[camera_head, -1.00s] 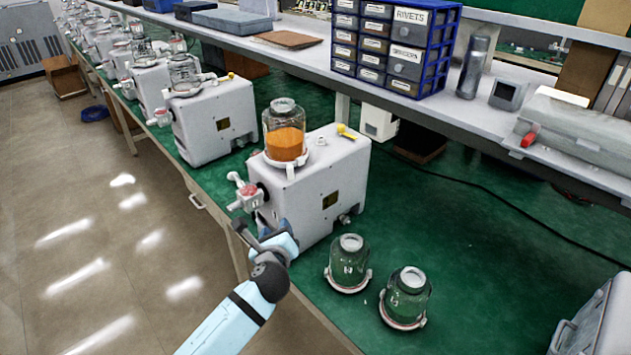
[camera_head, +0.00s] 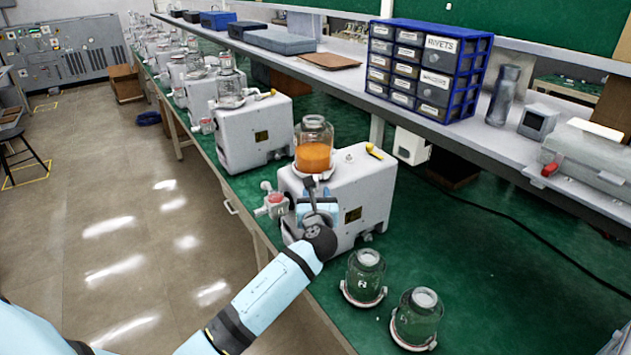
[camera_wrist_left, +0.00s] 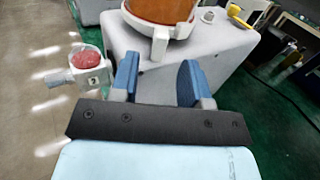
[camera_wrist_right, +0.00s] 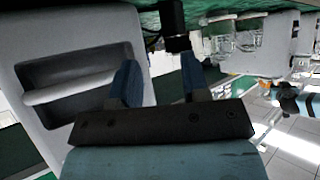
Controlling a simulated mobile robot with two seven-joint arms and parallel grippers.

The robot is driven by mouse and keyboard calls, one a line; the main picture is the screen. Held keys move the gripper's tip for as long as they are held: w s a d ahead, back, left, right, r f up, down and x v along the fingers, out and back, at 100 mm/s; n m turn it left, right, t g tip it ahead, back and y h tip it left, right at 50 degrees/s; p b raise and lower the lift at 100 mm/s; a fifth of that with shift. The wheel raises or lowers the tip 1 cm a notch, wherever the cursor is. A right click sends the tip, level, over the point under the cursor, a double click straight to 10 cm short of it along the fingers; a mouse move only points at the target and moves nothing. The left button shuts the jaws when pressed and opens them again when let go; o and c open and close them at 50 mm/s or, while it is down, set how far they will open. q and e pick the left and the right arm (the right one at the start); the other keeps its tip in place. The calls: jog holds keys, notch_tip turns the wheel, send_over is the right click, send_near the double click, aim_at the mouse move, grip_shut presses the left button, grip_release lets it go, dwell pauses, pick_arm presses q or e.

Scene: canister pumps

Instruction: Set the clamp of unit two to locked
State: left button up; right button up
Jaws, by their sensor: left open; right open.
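Unit two is the nearest white pump body (camera_head: 350,195), with a clear jar of orange contents (camera_head: 314,152) on top. A "2" label shows beside the red-topped outlet fitting (camera_wrist_left: 86,62) in the left wrist view. A pale collar with a front tab (camera_wrist_left: 158,42) is around the jar's base; I cannot tell its lock state. A yellow-tipped lever (camera_head: 374,152) is on the unit's top, also in the left wrist view (camera_wrist_left: 238,14). My left gripper (camera_wrist_left: 157,82) is open and empty before the unit's front, below the collar tab. My right gripper (camera_wrist_right: 158,72) is open and empty.
Two empty green-tinted jars (camera_head: 364,278) (camera_head: 416,318) stand on the green bench right of my left arm. Further pump units (camera_head: 255,130) line the bench behind. A shelf with a blue drawer cabinet (camera_head: 428,70) runs above. A white panel with a recessed handle (camera_wrist_right: 70,80) is near my right gripper.

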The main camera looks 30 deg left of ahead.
aim_at(315, 190)
pick_arm(q)
jog(key=x, duration=0.6)
jog(key=shift+c, duration=0.4)
grip_shut()
